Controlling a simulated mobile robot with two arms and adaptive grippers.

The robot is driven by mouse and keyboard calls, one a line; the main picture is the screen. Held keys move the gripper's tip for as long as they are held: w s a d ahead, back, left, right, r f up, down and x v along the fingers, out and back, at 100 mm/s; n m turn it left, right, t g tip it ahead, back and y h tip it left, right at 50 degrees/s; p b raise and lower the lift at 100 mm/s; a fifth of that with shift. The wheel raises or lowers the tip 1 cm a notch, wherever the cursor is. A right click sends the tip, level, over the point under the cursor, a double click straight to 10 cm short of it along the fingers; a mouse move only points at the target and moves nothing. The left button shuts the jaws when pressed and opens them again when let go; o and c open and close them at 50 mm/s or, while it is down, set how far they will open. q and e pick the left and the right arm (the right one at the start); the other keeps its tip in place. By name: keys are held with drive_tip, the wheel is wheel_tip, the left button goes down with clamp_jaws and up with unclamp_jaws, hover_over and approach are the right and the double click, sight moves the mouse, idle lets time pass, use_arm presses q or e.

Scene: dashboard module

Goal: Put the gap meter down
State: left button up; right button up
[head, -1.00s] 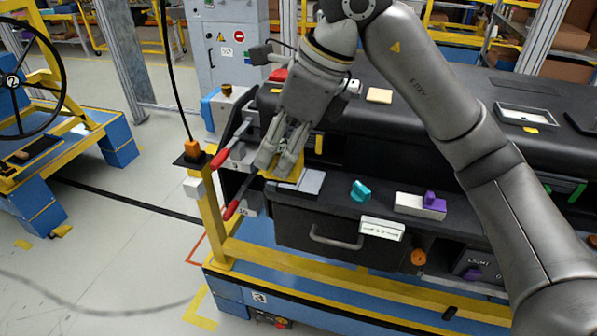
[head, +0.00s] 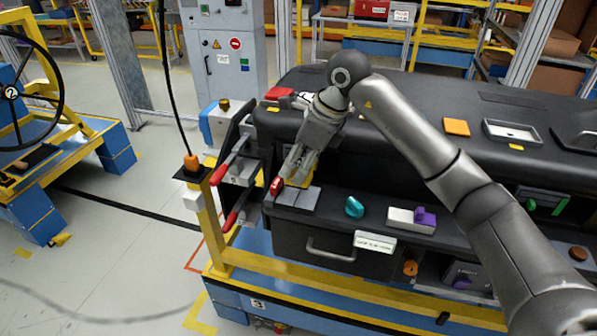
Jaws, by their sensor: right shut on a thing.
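My right gripper (head: 289,180) reaches down to the left end of the dashboard's front ledge, its fingers close together. A small red piece (head: 275,186) shows at the fingertips and a yellow piece (head: 304,178) just behind them. I take these as parts of the gap meter, but the fingers hide much of it and I cannot tell its full shape. Just below lies a flat grey pad (head: 303,202) on the ledge. I cannot tell whether the held thing touches it. My left gripper is not in view.
A teal knob (head: 354,207) and a white block with a purple part (head: 411,218) stand on the ledge to the right. Red-handled levers (head: 229,175) are close on the left. An orange square (head: 456,127) and a framed tray (head: 510,131) lie on the dashboard top (head: 420,100).

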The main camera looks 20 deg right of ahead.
drive_tip(key=f+p, duration=0.1)
drive_tip(key=f, duration=0.2)
drive_tip(key=shift+w+d+p, duration=0.1)
drive_tip(key=shift+w+p, duration=0.1)
drive_tip(key=shift+p, duration=0.15)
drive_tip(key=shift+f, duration=0.3)
drive_tip(key=shift+f, duration=0.2)
drive_tip(key=o, duration=0.9)
